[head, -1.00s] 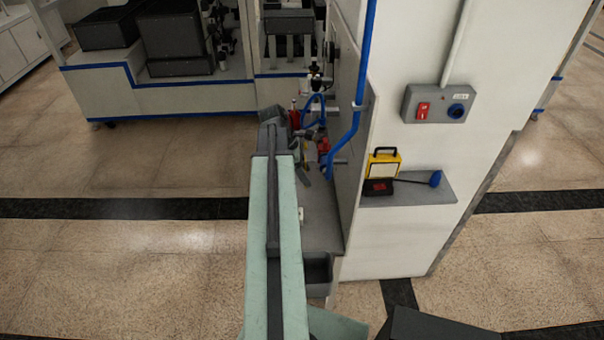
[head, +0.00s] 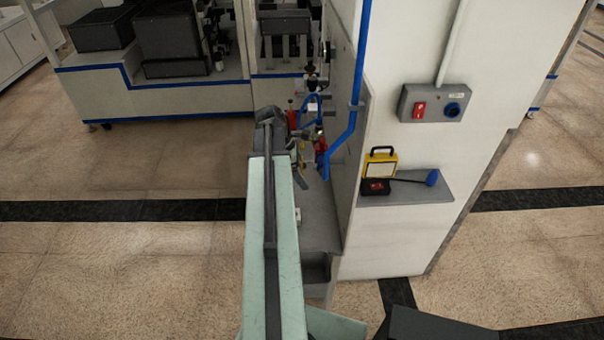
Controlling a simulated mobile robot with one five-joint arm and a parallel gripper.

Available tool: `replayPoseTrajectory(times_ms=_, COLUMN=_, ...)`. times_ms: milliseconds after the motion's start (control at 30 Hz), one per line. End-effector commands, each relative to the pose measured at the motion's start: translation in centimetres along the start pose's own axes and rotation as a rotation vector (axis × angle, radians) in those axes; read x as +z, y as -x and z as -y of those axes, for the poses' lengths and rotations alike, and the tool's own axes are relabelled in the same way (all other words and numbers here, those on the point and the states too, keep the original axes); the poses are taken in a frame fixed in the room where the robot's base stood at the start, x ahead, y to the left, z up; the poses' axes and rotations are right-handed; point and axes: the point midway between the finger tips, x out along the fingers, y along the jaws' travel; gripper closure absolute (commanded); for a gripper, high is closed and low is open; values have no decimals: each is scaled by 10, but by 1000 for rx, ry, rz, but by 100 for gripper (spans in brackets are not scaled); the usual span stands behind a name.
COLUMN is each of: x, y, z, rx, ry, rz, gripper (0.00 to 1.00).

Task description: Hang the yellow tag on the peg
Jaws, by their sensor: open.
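My arm reaches away over a grey shelf (head: 318,222) on the panel's left side. My gripper (head: 302,172) is small and dark at its far end, partly hidden behind the arm, and it is open. A small yellowish patch (head: 300,148) shows close by the gripper; it may be the yellow tag, but it is too small to be sure. Whether it touches the gripper I cannot tell. I cannot make out the peg clearly among the red and blue fittings there.
A blue pipe (head: 349,122) runs down the panel close to the right of the gripper. Red fittings (head: 321,160) crowd that spot. A side shelf (head: 415,191) holds a yellow-and-black case (head: 380,163) and a blue-ended tool (head: 431,178). A switch box (head: 434,103) is above.

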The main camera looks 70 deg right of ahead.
Motion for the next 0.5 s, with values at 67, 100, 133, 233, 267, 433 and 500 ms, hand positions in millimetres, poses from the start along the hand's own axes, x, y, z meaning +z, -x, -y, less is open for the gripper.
replayPoseTrajectory(times_ms=67, x=1, y=6, z=0, rx=0, ry=0, rz=0, gripper=19)
replayPoseTrajectory(times_ms=100, x=1, y=10, z=0, rx=0, ry=1, rz=0, gripper=19)
replayPoseTrajectory(times_ms=133, x=2, y=14, z=0, rx=0, ry=1, rz=0, gripper=19)
replayPoseTrajectory(times_ms=233, x=3, y=32, z=0, rx=1, ry=2, rz=0, gripper=19)
replayPoseTrajectory(times_ms=267, x=4, y=38, z=0, rx=1, ry=2, rz=0, gripper=19)
replayPoseTrajectory(times_ms=433, x=4, y=70, z=0, rx=0, ry=1, rz=0, gripper=19)
replayPoseTrajectory(times_ms=500, x=3, y=78, z=0, rx=0, ry=1, rz=0, gripper=19)
